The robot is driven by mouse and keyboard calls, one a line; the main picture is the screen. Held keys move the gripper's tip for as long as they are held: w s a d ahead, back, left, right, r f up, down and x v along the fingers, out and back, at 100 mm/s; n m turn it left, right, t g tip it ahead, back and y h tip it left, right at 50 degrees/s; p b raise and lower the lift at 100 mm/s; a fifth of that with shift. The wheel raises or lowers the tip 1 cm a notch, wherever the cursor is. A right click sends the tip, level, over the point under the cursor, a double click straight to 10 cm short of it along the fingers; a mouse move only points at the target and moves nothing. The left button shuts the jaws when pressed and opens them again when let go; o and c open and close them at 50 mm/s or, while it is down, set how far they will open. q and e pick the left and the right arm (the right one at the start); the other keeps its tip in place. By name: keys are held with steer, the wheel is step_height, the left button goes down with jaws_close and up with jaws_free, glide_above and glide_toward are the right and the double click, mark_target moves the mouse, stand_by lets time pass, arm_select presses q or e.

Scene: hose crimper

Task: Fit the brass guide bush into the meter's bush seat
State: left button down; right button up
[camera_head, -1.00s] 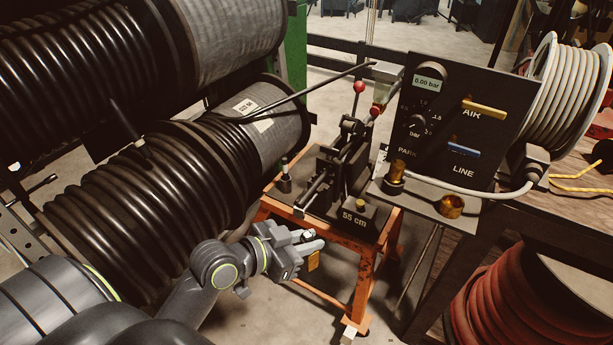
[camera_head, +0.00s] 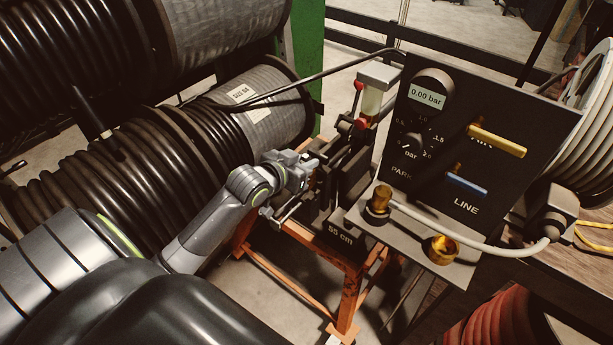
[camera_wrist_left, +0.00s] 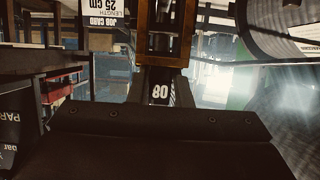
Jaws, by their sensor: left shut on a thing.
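The bush seat cannot be made out. Whether the bush touches the meter cannot be told. My right gripper is not in view.
Right of the meter stands a black gauge panel (camera_head: 420,160) with yellow and blue levers. Its ledge holds a brass fitting (camera_head: 379,200) with a grey hose and a brass cup (camera_head: 440,249). Large black hose reels (camera_head: 100,190) crowd the left. The orange stand (camera_head: 350,295) is below.

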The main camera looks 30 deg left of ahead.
arm_select(q)
steer(key=shift+w+f, duration=0.1)
steer(key=shift+f, duration=2)
steer(key=shift+f, duration=0.1)
steer(key=c, duration=1.3)
jaws_free()
steer(key=v, duration=1.2)
